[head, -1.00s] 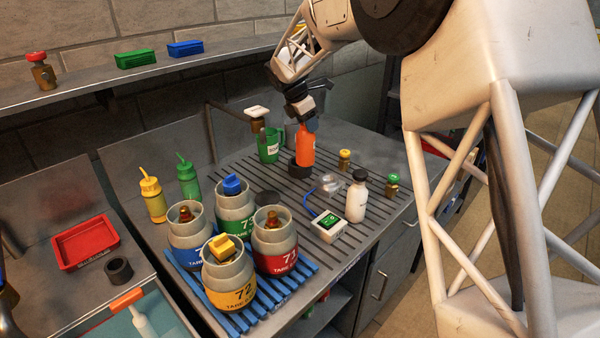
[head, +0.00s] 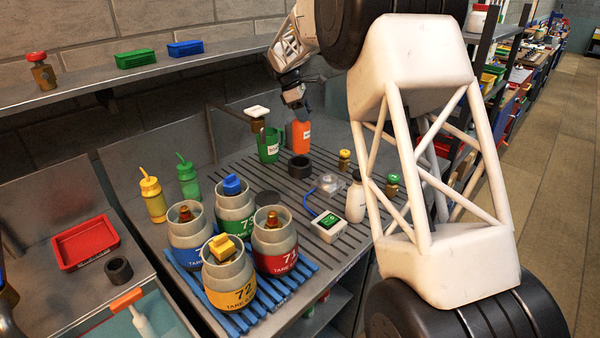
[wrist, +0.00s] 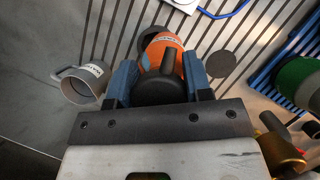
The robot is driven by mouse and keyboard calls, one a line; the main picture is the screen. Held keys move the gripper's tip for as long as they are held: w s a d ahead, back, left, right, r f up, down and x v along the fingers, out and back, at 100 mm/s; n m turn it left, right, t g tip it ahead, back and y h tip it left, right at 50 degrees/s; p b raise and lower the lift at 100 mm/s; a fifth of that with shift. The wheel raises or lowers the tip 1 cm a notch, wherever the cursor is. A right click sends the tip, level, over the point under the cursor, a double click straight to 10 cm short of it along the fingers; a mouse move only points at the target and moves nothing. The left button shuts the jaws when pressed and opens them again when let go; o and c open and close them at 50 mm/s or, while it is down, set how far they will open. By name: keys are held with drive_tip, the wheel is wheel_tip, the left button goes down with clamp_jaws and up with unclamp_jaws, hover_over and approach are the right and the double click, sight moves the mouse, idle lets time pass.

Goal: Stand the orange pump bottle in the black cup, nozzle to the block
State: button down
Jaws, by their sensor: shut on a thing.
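The orange pump bottle (head: 301,136) hangs upright below my gripper (head: 299,114), which is shut on its dark pump top. In the wrist view the dark pump head (wrist: 168,88) sits between the blue fingers (wrist: 170,82), with its nozzle toward the top of the picture and the orange body (wrist: 160,46) beyond it. The black cup (head: 300,167) stands on the slatted worktop, apart from the bottle and just below it in the head view. In the wrist view the cup (wrist: 150,36) is partly hidden behind the bottle. I cannot tell which thing is the block.
A green jug (head: 268,149) stands close left of the bottle, beside a brown bottle with a white top (head: 257,113). Several numbered pots stand on a blue rack (head: 215,298).

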sight(302, 137)
drive_tip(key=shift+w+a+f+m+g, duration=0.15)
drive_tip(key=shift+w+m+g, duration=0.1)
drive_tip(key=shift+w+m, duration=0.5)
drive_tip(key=shift+w+a+f+m+g, duration=0.1)
drive_tip(key=shift+w+m+g, duration=0.15)
drive_tip(key=shift+w+m, duration=0.45)
drive_tip(key=shift+f, duration=2.5)
drive_tip(key=shift+f, duration=2.6)
drive_tip(key=c, duration=0.5)
unclamp_jaws()
drive_tip(key=shift+f, duration=0.1)
drive_tip(key=shift+c, duration=0.2)
